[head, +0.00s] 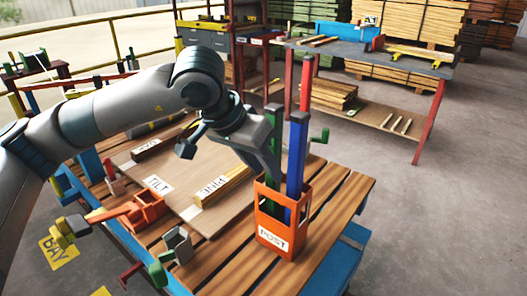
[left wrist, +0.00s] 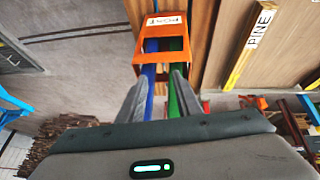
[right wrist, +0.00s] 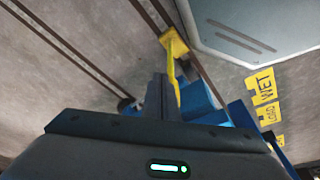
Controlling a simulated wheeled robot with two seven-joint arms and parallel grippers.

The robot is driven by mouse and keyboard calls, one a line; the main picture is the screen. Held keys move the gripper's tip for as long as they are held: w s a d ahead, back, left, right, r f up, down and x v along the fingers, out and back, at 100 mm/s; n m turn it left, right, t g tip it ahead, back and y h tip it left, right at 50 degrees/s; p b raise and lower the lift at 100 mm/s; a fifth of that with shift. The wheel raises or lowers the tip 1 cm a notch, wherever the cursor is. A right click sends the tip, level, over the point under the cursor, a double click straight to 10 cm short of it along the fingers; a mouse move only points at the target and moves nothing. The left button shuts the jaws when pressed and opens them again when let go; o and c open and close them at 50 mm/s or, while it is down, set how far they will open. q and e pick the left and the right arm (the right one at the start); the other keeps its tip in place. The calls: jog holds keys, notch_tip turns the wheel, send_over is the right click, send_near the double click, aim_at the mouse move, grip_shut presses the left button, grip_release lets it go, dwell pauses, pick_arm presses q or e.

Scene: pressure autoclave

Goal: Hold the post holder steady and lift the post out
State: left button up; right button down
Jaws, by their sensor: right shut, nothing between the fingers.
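The orange post holder (head: 267,218), labelled POST, stands upright on the slatted bench. It also shows in the left wrist view (left wrist: 160,48). A blue post (head: 296,165) and a green post (head: 273,118) stand upright in it. In the left wrist view the blue post (left wrist: 149,85) is left of the green post (left wrist: 173,100). My left gripper (left wrist: 162,78) is open, its fingers apart above the holder and beside the posts, partly covering them. Whether they touch is unclear. My right gripper (right wrist: 162,85) is shut and empty, away from the holder.
An orange tool (head: 135,212) and grey clamp (head: 178,243) sit at the bench's left front. A second table (head: 385,62) stands behind. Floor right of the bench is clear.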

jog(key=shift+w+d, duration=0.1)
jog(key=shift+w, duration=0.05)
jog(key=c, duration=1.2)
grip_release()
jog(key=o, duration=0.6)
jog(key=shift+w+r, duration=0.1)
jog(key=shift+w, duration=0.1)
jog(key=w+a+r+n+t+y, duration=0.1)
jog(key=w+r+n+t, duration=0.35)
jog(key=w+r, duration=0.5)
jog(key=w+a+r+n+t+y, duration=0.25)
jog(key=w+r+n, duration=0.35)
jog(key=w, duration=0.6)
jog(key=w+a+r+n+y, duration=0.45)
jog(key=a+r+y, duration=0.3)
jog(key=r, duration=0.35)
pick_arm(q)
jog(key=shift+w+a+r+m+t+y, duration=0.35)
jog(key=shift+w+a+r+y, duration=0.2)
jog(key=shift+w+a, duration=0.25)
pick_arm(e)
jog(key=shift+d+r+m+y, duration=0.4)
jog(key=shift+d+m+y, duration=0.25)
jog(key=shift+m, duration=0.3)
jog(key=shift+d+r+m+y, duration=0.45)
jog(key=shift+d+m+y, duration=0.15)
jog(key=shift+m, duration=0.4)
jog(key=shift+d+r+m+y, duration=0.4)
jog(key=shift+d+m+y, duration=0.25)
jog(key=shift+m, duration=0.3)
